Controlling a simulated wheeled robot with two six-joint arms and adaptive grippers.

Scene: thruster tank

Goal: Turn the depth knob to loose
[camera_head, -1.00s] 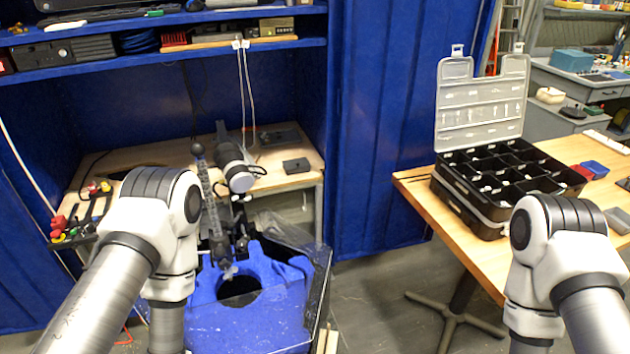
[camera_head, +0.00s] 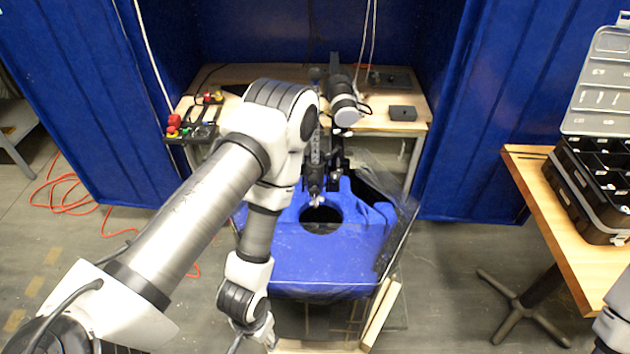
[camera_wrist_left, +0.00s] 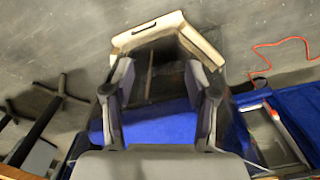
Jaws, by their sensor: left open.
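The thruster (camera_head: 345,105) is a dark unit with a white-ended motor and an upright shaft (camera_head: 316,150), mounted at the back of the blue tank (camera_head: 325,265). The tank has a round opening below the shaft. I cannot make out the depth knob; my left arm covers part of this area. My left gripper (camera_wrist_left: 160,72) is open and empty in the left wrist view, with the blue tank top and a pale frame beyond its fingers. In the head view the left wrist hangs in front of the tank, near the bottom edge. My right gripper is out of view.
A wooden bench (camera_head: 235,80) stands behind the tank, with a control panel (camera_head: 195,120) and a dark box (camera_head: 403,113). Blue curtains flank it. A wooden table (camera_head: 545,205) with a black organizer case (camera_head: 590,190) stands at right. An orange cable (camera_head: 65,190) lies on the floor.

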